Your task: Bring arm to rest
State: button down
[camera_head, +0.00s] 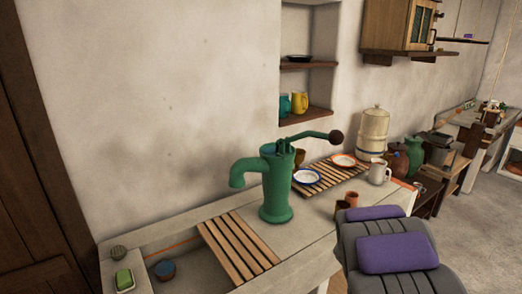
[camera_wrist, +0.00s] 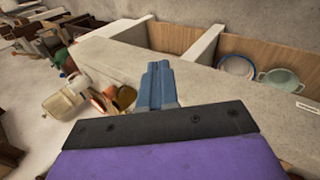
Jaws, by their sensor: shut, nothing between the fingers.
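My gripper (camera_wrist: 158,83) shows in the wrist view, its two blue-grey fingers together and empty. It points out over a pale stone counter (camera_wrist: 235,103); I cannot tell the exact height above it. In the head view, grey and purple parts of my own body fill the lower right, and the fingers do not show there.
A green hand pump (camera_head: 277,190) stands on the counter (camera_head: 318,228) in the head view. Near it are a wooden slatted rack (camera_head: 240,250), a white plate (camera_head: 307,177) and a white mug (camera_head: 378,172). The wrist view shows a light green pot (camera_wrist: 279,80) in an open bay.

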jog(key=s+a+r+m+g, duration=0.15)
jog(key=s+r+m, duration=0.25)
jog(key=s+r, duration=0.4)
jog(key=s+a+r+m+g+y, duration=0.1)
jog(key=s+a, duration=0.4)
jog(key=s, duration=0.5)
jog(key=s+a+r+m+g+y, duration=0.1)
jog(key=s+a+m+g+y, duration=0.1)
jog(key=s+a, duration=0.4)
jog(key=s+a+r+m+g+y, duration=0.1)
jog(key=s+a, duration=0.5)
jog(key=s, duration=0.8)
jog(key=shift+s+g+y, duration=0.2)
jog(key=shift+g+y, duration=0.4)
jog(key=shift+g, duration=0.05)
jog(key=shift+r, duration=0.1)
